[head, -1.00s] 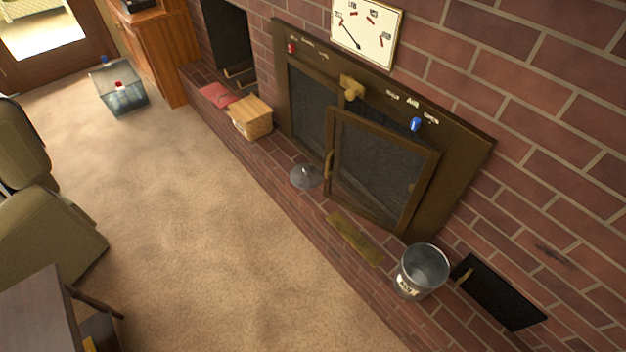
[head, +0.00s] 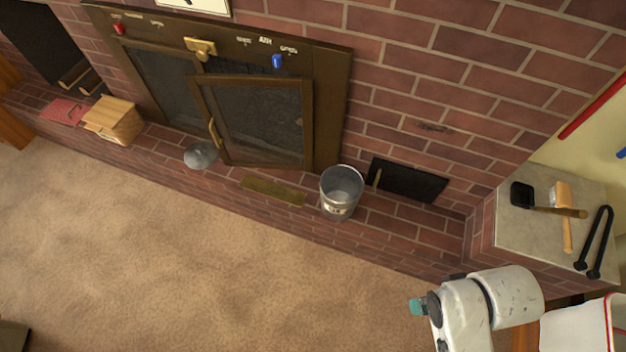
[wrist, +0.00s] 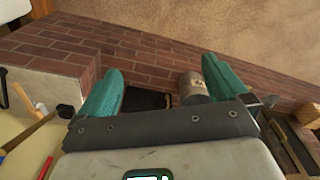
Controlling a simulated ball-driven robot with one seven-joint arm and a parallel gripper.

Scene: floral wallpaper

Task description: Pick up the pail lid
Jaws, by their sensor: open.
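The pail lid (head: 201,155) is a round grey metal disc with a small knob. It lies on the brick hearth in front of the partly open stove door, left of centre in the head view. The grey metal pail (head: 341,192) stands upright on the hearth to the right of the lid; it also shows in the wrist view (wrist: 193,88). My gripper (wrist: 160,82) has two teal fingers spread apart with nothing held between them. Its teal tip (head: 418,306) shows low right in the head view, well away from the lid.
A brass-coloured plate (head: 273,191) lies between lid and pail. The stove door (head: 258,120) stands ajar over the hearth. A wooden box (head: 112,120) sits left of the lid. A ledge (head: 520,231) with a brush and tongs is at right. The carpet is clear.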

